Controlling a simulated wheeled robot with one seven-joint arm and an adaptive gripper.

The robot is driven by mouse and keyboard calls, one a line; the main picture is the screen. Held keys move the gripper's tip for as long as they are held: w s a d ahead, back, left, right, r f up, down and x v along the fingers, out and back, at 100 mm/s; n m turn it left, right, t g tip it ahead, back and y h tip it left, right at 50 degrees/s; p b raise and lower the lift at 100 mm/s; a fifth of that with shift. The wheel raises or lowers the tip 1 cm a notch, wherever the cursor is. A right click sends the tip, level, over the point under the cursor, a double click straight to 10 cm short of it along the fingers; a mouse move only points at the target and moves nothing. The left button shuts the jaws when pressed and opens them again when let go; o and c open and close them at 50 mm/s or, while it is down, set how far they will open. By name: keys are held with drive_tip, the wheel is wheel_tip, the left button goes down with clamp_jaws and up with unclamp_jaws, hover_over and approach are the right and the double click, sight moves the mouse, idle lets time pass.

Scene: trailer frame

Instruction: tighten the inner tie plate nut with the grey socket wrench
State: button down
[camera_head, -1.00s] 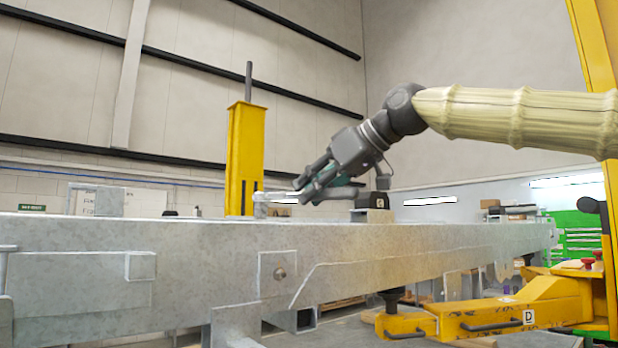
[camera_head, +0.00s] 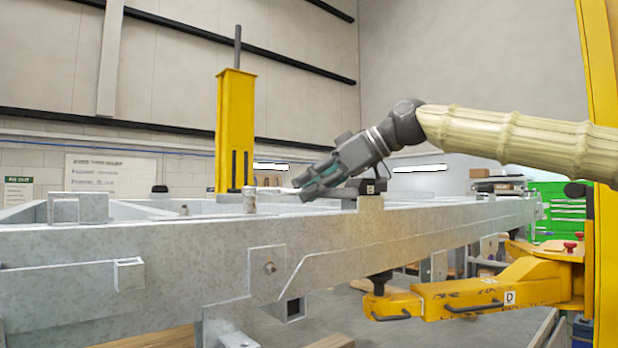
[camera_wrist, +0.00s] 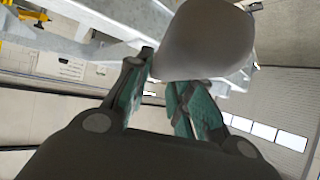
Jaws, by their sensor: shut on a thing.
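My gripper (camera_head: 302,187) is above the near beam of the trailer frame, shut on the grey socket wrench. The wrench's thin bar (camera_head: 275,190) reaches left from the fingers, with an upright socket (camera_head: 250,200) at its end. In the wrist view, a large grey rounded part (camera_wrist: 205,40), apparently the wrench, hides part of the space beyond the teal finger pads (camera_wrist: 190,105). A small stud or nut (camera_head: 184,210) stands on the frame left of the socket, apart from it in the picture. I cannot tell whether it is the inner tie plate nut. The socket's underside contact is unclear.
The galvanised beam (camera_head: 130,245) runs across the view, with a raised bracket (camera_head: 78,207) at left and a side bolt (camera_head: 270,267). A yellow post (camera_head: 235,130) rises behind the socket. A labelled dark block (camera_head: 371,187) sits behind my wrist. A yellow clamp arm (camera_head: 470,295) is at right.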

drive_tip(key=shift+s+a+f+m+t+b, duration=0.15)
drive_tip(key=shift+s+m+t+b, duration=0.15)
drive_tip(key=shift+b, duration=0.4)
drive_tip(key=shift+s+a+r+m+t+h+b, duration=0.2)
drive_tip(key=shift+s+a+m+t+h+b, duration=0.2)
drive_tip(key=shift+s+m+t+b, duration=0.4)
drive_tip(key=shift+w, duration=0.15)
drive_tip(key=shift+s+a+m+t+h+b, duration=0.2)
drive_tip(key=shift+s+a+m+h+b, duration=0.2)
drive_tip(key=shift+b, duration=0.4)
drive_tip(key=shift+s+a+m+t+h+b, duration=0.25)
drive_tip(key=shift+s+b, duration=0.25)
drive_tip(key=shift+b, duration=0.25)
